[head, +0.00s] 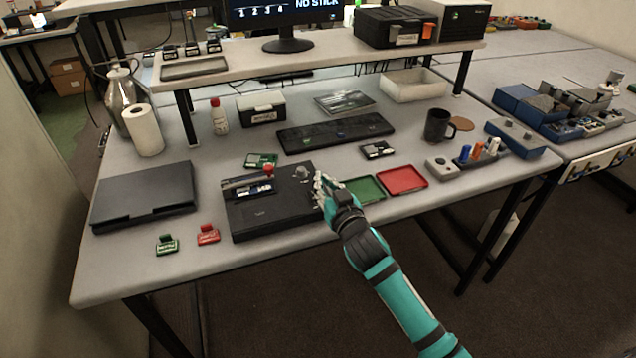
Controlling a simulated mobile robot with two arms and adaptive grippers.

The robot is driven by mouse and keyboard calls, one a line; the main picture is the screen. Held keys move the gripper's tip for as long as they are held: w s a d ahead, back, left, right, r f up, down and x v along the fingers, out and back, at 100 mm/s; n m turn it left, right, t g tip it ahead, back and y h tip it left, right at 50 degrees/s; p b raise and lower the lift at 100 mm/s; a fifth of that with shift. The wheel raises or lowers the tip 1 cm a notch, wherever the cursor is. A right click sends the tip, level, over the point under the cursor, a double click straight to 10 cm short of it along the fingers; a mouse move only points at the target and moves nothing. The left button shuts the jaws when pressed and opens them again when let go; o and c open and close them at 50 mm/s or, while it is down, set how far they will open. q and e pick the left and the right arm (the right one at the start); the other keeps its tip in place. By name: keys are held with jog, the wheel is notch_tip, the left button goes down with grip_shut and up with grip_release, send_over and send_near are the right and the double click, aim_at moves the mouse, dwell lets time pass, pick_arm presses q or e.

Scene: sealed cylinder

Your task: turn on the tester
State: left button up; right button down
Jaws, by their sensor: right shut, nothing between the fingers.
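The tester appears to be the flat black box (275,212) in the middle of the bench. A lever clamp with a red knob (268,170) sits on its back left part, over a small blue board (256,188). A grey round knob (301,171) stands at its back right corner. My right gripper (320,186) is shut and empty at the tester's right edge, close in front of the grey knob. I cannot tell whether it touches the box. The fingers hide part of the right edge, and no switch is clear. My left gripper is not in view.
A green tray (363,189) and a red tray (402,180) lie right of the gripper. A black laptop-like case (145,195) lies left. Green (167,245) and red (208,235) tags lie in front. A keyboard (335,133) and mug (438,126) are behind.

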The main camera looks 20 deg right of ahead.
aim_at(313, 195)
jog(key=w, duration=0.4)
jog(key=shift+a+p, duration=0.1)
jog(key=shift+p, duration=0.2)
notch_tip(313, 195, down, 3)
jog(key=shift+f, duration=0.1)
jog(key=shift+w+f, duration=0.1)
jog(key=shift+f, duration=0.45)
